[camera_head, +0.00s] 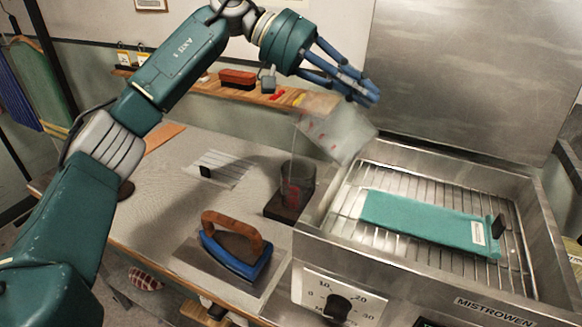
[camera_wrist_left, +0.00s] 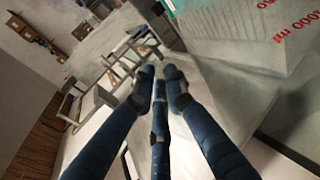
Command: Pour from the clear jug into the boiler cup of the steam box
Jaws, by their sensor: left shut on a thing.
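My left gripper (camera_head: 362,92) is shut on the clear jug (camera_head: 342,138), a see-through vessel with red markings. The jug is tilted far over with its mouth to the left, above and slightly right of the boiler cup (camera_head: 297,180). A faint thin streak runs down from the jug's lip toward the cup. The cup is dark and see-through with red marks, upright on a dark base against the left side of the steam box (camera_head: 440,158). The liquid level in it is unclear. In the left wrist view the jug (camera_wrist_left: 235,60) fills the upper right. My right gripper is out of view.
A blue iron (camera_head: 235,248) with a wooden handle stands left of the box's dial (camera_head: 339,306). A folded teal cloth (camera_head: 425,220) lies on the box's wire rack. A wooden shelf (camera_head: 205,86) with a brush runs along the wall. The worktop's left part is mostly clear.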

